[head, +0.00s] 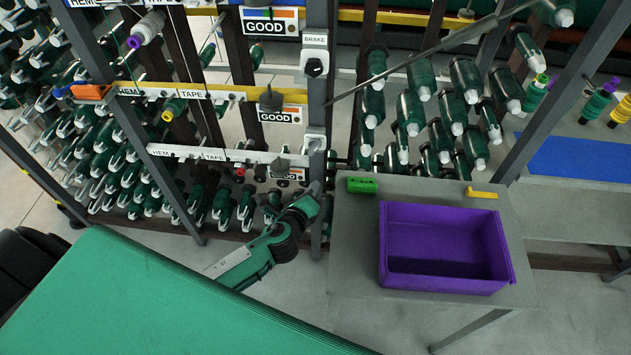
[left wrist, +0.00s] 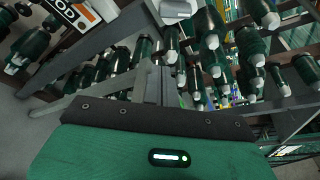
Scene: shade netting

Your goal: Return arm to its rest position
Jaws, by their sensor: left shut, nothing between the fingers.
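My left arm (head: 250,262) reaches from the lower middle of the head view toward the grey upright post of the rack. Its gripper (head: 315,190) is small and dark there, close in front of the post, shut and empty. I cannot tell whether it touches the post. In the left wrist view my green wrist housing with a dark edge fills the bottom, and rack posts and bobbins lie beyond it. My right gripper is not in view.
A grey table (head: 352,270) at the right bears a purple bin (head: 445,290), a green block (head: 362,185) and a yellow piece (head: 481,192). Racks of green bobbins (head: 410,105) stand behind. A switch labelled BRAKE (head: 315,67) sits on the post. Grey floor shows between rack and table.

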